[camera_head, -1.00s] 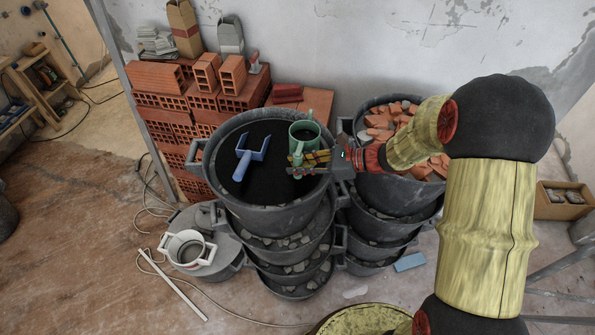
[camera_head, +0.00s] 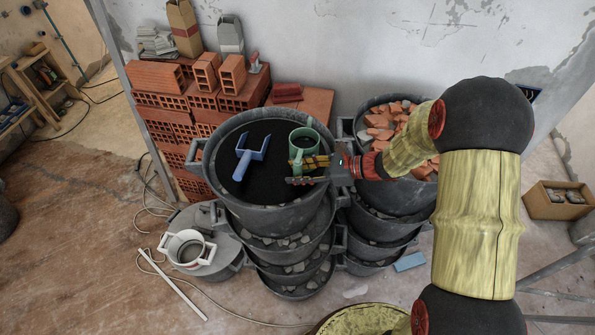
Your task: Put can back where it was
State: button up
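A green can (camera_head: 304,139) with a side handle stands at the right side of the dark fill in the top black bucket (camera_head: 285,218). It looks upright. My gripper (camera_head: 298,172) is at the near side of the can, reaching in from the right over the bucket's rim. Its two fingers are apart, one above the other in the picture, with part of the can's handle close to their tips. The fingers partly hide the can's lower part, and I cannot tell whether they touch it.
A blue forked tool (camera_head: 249,160) lies left of the can in the same bucket. Right of it is a bucket of brick rubble (camera_head: 378,128). Bricks (camera_head: 205,90) are stacked behind. A white two-handled pot (camera_head: 187,249) stands on a grey lid at lower left.

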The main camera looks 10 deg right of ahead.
jog(key=shift+r, duration=0.25)
jog(key=v, duration=1.2)
jog(key=s+a+r+n+g+h, duration=0.2)
jog(key=s+r+n+h, duration=0.15)
jog(key=s+n, duration=0.3)
jog(key=s+a+r+n+g+h, duration=0.1)
jog(key=s+a+r+n+h, duration=0.3)
jog(key=s, duration=0.3)
jog(key=s+d+r+n+t+h, duration=0.4)
jog(key=s+d+r+n, duration=0.3)
jog(key=n, duration=0.4)
jog(key=shift+s+d+r+h, duration=0.2)
jog(key=shift+s+r+h, duration=0.05)
jog(key=shift+s+h, duration=0.35)
jog(key=shift+n, duration=0.25)
